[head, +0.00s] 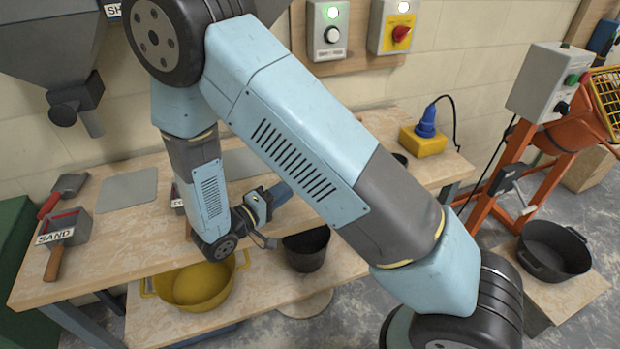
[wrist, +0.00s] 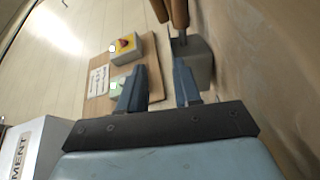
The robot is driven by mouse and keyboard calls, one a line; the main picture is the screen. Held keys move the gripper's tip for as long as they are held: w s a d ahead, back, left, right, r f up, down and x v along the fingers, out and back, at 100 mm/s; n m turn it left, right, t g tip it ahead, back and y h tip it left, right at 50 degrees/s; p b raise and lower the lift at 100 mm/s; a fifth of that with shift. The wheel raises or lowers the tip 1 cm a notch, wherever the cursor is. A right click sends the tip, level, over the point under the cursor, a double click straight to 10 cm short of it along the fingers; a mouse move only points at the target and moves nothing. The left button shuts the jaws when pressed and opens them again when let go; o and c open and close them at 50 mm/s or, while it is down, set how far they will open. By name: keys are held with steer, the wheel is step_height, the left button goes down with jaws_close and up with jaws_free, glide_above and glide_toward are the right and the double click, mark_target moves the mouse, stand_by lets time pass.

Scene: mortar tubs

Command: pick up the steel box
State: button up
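In the head view, a grey metal box (head: 68,225) with a reddish inside, a SAND label and a wooden handle sits at the bench's left front. A second, similar object (head: 178,203) shows only partly behind my arm. My gripper (head: 278,196) is low over the middle of the bench, right of both. In the wrist view, its two fingers (wrist: 160,90) are apart, with nothing visible held between them. A grey box (wrist: 201,62) shows beyond the right finger, with brown handles by it. I cannot tell which head-view object this is.
A trowel (head: 66,188) and a flat grey plate (head: 128,188) lie at the bench's left. A yellow tub (head: 196,287) and a black bucket (head: 307,250) stand below. A yellow block (head: 423,143) with a blue plug stands at right. My arm hides much of the bench.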

step_height(320, 180, down, 2)
steer(key=shift+x, duration=3.8)
steer(key=shift+r, duration=0.1)
jaws_close()
